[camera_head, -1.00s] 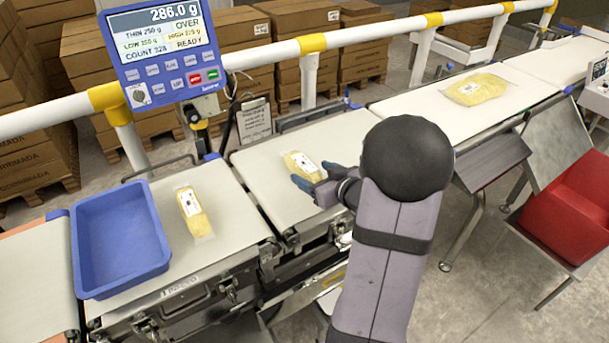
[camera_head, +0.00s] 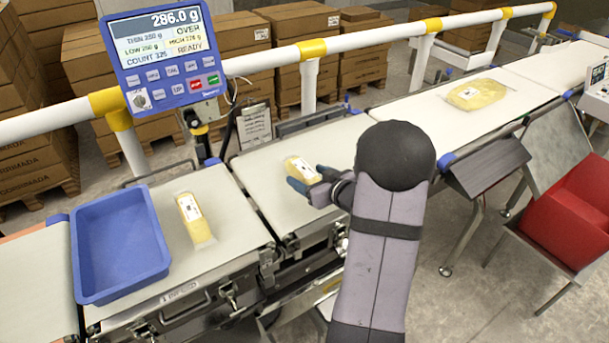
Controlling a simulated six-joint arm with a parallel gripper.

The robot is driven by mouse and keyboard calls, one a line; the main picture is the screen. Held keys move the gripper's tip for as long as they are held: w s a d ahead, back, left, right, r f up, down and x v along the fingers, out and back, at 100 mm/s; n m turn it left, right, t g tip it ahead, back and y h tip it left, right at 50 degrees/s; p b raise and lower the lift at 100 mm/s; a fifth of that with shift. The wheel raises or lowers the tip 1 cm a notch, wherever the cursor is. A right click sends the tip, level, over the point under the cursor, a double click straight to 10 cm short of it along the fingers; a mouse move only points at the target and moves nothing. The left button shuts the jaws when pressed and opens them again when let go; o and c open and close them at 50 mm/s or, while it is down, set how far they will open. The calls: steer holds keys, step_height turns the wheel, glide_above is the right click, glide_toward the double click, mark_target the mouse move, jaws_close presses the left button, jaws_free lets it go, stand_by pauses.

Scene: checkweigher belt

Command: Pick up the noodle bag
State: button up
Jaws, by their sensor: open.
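Three clear bags with yellow contents lie on the belts, and the frames do not settle which is the noodle bag. One labelled bag (camera_head: 301,168) lies on the middle belt, right at my gripper (camera_head: 306,180). My gripper is open, its blue-grey fingers at the bag's near end. The fingers partly cover that end, and I cannot tell whether they touch it. A second labelled bag (camera_head: 195,219) lies on the left belt beside the blue tray. A larger, flatter yellow bag (camera_head: 477,94) lies on the far right belt.
The blue tray (camera_head: 163,270) is empty on the left belt. A display (camera_head: 165,52) reading 286.0 g and OVER stands behind, beside a white and yellow rail (camera_head: 268,52). A red bin (camera_head: 570,213) is at right. The middle belt behind the bag is clear.

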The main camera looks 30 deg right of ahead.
mark_target(305, 168)
steer(key=shift+x, duration=1.3)
steer(key=c, duration=1.5)
steer(key=shift+r+p, duration=0.7)
steer(key=shift+r, duration=4.35)
